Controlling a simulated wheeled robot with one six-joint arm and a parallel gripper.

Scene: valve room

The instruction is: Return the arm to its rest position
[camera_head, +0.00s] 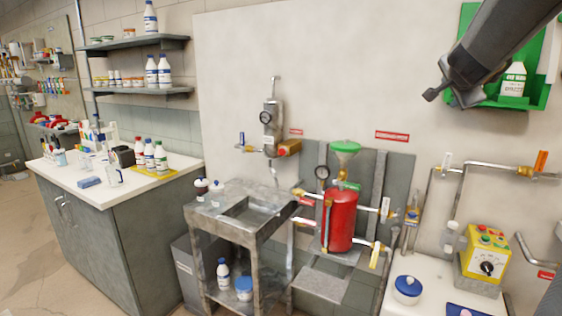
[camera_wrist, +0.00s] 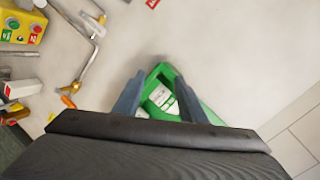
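My gripper (camera_head: 452,92) is at the upper right of the head view, at the end of my raised dark arm. In the wrist view its two fingers (camera_wrist: 160,78) stand apart, with nothing held between them. A green wall holder (camera_head: 514,103) with a white labelled bottle (camera_head: 514,78) in it is just right of my gripper in the head view. In the wrist view the green holder (camera_wrist: 167,70) and the white bottle (camera_wrist: 160,96) show beyond and between the fingers. I cannot tell the exact gap to them.
A red tank (camera_head: 340,218) with a green funnel (camera_head: 345,148) stands against the wall. A yellow control box (camera_head: 485,258) and a blue-lidded pot (camera_head: 407,288) are at lower right. Pipes with an orange-handled valve (camera_head: 541,160) run below my arm. The wall left of my gripper is bare.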

